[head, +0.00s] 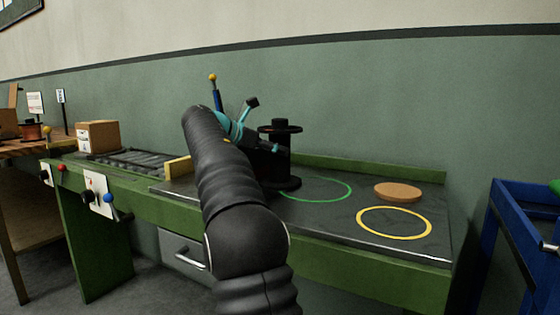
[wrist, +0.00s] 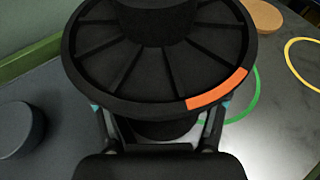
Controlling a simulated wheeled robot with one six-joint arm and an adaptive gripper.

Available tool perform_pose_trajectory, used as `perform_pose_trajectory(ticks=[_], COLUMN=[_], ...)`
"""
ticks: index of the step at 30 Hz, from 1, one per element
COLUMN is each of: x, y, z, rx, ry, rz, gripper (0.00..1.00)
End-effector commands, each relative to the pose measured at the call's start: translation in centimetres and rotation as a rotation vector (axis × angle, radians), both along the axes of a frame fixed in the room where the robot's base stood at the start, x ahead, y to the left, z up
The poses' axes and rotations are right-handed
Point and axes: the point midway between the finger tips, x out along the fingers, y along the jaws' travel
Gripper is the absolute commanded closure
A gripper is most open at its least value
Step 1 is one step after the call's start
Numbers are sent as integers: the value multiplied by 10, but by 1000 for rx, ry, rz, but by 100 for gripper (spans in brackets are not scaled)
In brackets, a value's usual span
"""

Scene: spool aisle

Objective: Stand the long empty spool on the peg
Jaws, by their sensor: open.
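A black spool (head: 281,128) stands upright on the bench, with a wide top flange, a bare core and a wide base. In the wrist view its flange (wrist: 120,72) fills the upper middle and has an orange mark on its rim. My gripper (wrist: 160,128) is open, its fingers on either side of the core below the flange; contact cannot be told. In the head view my arm hides most of the gripper. I cannot identify the peg for certain; a blue rod with a yellow ball (head: 213,77) rises behind my arm.
The bench top has a green ring (head: 346,197), a yellow ring (head: 429,222) and a tan disc (head: 398,192). A dark, low cylinder (wrist: 20,128) is at the wrist view's left. A cardboard box (head: 98,136) stands left, a blue cart (head: 500,235) right.

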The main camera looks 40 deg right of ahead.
Motion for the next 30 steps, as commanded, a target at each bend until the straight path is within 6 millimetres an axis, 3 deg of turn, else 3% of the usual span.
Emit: perform_pose_trajectory(ticks=[9,16,30], x=[-1,-2,-2], y=[-9,-9,-8], z=[-3,-3,5], rx=[1,1,0], ry=[-1,-1,-2], rz=[1,1,1], gripper=[29,87,88])
